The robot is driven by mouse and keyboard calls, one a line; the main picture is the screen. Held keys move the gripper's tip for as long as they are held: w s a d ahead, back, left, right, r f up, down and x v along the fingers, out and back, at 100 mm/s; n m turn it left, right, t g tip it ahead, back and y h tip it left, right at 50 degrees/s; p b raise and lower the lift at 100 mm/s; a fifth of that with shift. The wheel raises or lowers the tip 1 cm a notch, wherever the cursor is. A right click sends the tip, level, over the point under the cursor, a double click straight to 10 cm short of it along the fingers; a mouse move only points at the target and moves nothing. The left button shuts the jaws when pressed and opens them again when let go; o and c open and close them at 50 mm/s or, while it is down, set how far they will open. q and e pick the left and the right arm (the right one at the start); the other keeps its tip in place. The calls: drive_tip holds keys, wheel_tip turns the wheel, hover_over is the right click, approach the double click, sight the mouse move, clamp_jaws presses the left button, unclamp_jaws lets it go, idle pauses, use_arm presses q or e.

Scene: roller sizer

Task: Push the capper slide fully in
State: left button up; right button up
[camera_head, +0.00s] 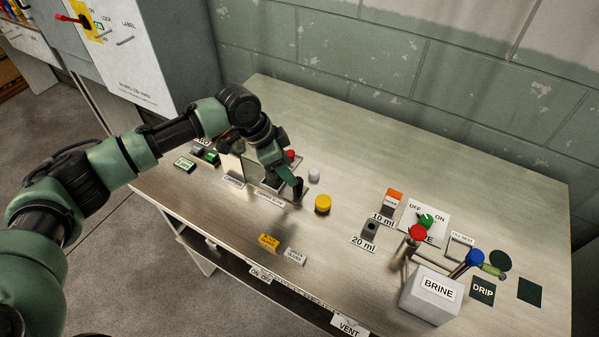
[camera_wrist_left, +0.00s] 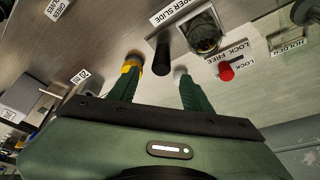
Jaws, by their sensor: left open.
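The capper slide is a metal block with a round dark opening (camera_wrist_left: 203,35) in the wrist view. Its label (camera_wrist_left: 182,9) sits beside it and also shows in the head view (camera_head: 269,197). A black upright handle (camera_wrist_left: 161,55) stands at the slide's end, between and beyond my fingertips in the wrist view. My left gripper (camera_wrist_left: 157,84) is open, with its two green fingers apart and nothing held. In the head view it is over the slide (camera_head: 282,170) and hides much of it. I cannot tell whether a finger touches the handle. My right gripper is in neither view.
A red lock knob (camera_wrist_left: 226,73) stands beside the slide, next to its lock/free label. A yellow button (camera_head: 322,204) and a pale knob (camera_head: 314,175) are close to the gripper. The brine box (camera_head: 430,295) and valves are at the right.

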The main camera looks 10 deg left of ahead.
use_arm(q)
drive_tip(key=p+x, duration=0.1)
drive_tip(key=x, duration=0.5)
drive_tip(key=shift+w, duration=0.15)
drive_tip(key=shift+w+d+f, duration=0.1)
drive_tip(key=shift+d+f, duration=0.1)
drive_tip(key=shift+f, duration=0.45)
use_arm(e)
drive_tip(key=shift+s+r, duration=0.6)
use_arm(q)
clamp_jaws()
